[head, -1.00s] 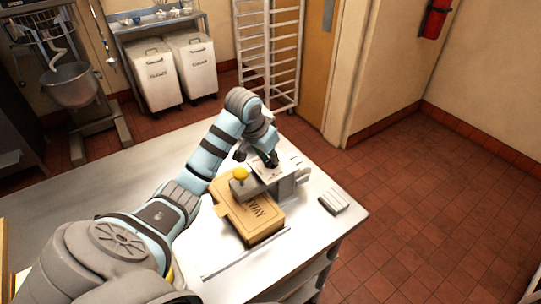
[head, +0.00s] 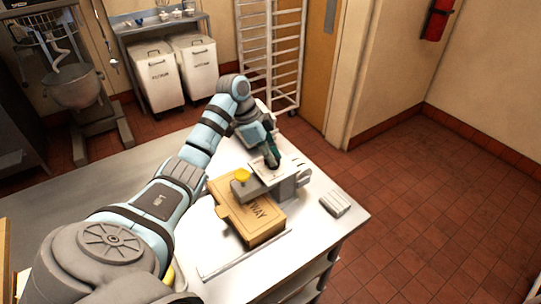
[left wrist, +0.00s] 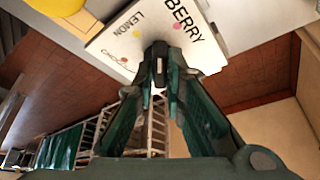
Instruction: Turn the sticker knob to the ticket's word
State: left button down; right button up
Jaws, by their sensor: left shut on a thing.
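The sticker dispenser (head: 284,187) stands on the table with a pale sloping dial plate on top. In the left wrist view the plate (left wrist: 112,48) shows the words BERRY, LEMON and a partly hidden one starting CHOC, each with a coloured dot. The dark knob (left wrist: 158,62) stands in the middle of the plate. My left gripper (head: 272,161) is shut on the knob, its teal fingers on either side of it in the left wrist view (left wrist: 161,92). I cannot tell which word the knob points to. No readable ticket shows. My right gripper is not in view.
A small grey block (head: 335,203) lies to the right near the edge of the table (head: 204,245). A thin bar (head: 245,256) lies in front.

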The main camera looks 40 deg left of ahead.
pick_arm(q)
jog(key=shift+w+a+m+g, duration=0.1)
jog(key=shift+m+g, duration=0.4)
jog(key=shift+m, duration=0.6)
jog(key=c, duration=1.7)
grip_release()
jog(key=shift+a, duration=0.1)
jog(key=shift+o, duration=0.2)
jog(key=v, duration=0.5)
jog(key=shift+a, duration=0.5)
jog(key=s+a, duration=0.4)
jog(key=a, duration=0.6)
jog(key=shift+s, duration=0.35)
